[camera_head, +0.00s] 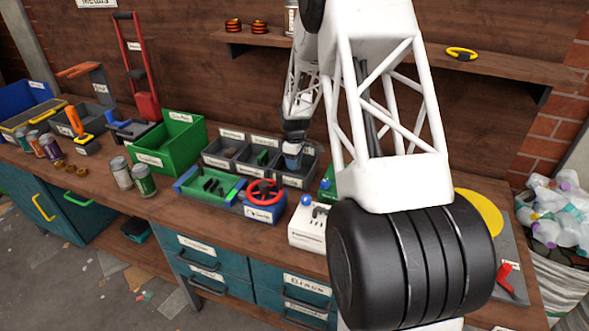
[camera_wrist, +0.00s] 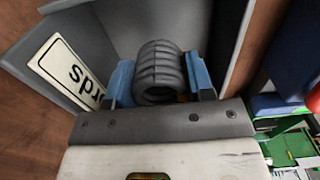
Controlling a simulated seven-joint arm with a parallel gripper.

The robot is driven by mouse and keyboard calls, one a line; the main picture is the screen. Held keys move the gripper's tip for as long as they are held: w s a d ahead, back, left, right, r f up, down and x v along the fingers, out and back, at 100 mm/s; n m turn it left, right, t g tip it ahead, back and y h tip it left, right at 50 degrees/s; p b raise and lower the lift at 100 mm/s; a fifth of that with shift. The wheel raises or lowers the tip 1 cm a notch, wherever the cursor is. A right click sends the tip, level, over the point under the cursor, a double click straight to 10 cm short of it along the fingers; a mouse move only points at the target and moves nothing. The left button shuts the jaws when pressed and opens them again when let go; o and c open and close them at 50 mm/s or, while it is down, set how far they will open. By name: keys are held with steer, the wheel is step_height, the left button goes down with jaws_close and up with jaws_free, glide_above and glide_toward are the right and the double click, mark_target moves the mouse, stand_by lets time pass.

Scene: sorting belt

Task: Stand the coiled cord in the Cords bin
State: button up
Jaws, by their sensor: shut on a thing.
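The coiled cord (camera_wrist: 160,66) is a dark grey ribbed coil, seen in the wrist view between the two blue fingertips of my gripper (camera_wrist: 160,82). My gripper is shut on it. Grey bin walls (camera_wrist: 104,38) rise around the cord, and a white label ending in "rds" is on the bin's left side. In the head view my gripper (camera_head: 292,158) is at the rightmost grey bin (camera_head: 293,182) of a row, at its opening. The cord is not visible there. Whether the cord touches the bin floor cannot be told.
Two more grey bins (camera_head: 217,160) adjoin on the left. In front are a green tray (camera_head: 228,198) with dark pieces and a red handwheel (camera_head: 264,190) on a blue box. A white box (camera_head: 308,228) stands at front right. A large green bin (camera_head: 178,142) is further left.

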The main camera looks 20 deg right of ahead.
steer(key=shift+f, duration=1.85)
steer(key=shift+f, duration=0.15)
steer(key=o, duration=0.9)
steer(key=shift+o, duration=0.2)
step_height(320, 180, up, 12)
steer(key=shift+r, duration=0.15)
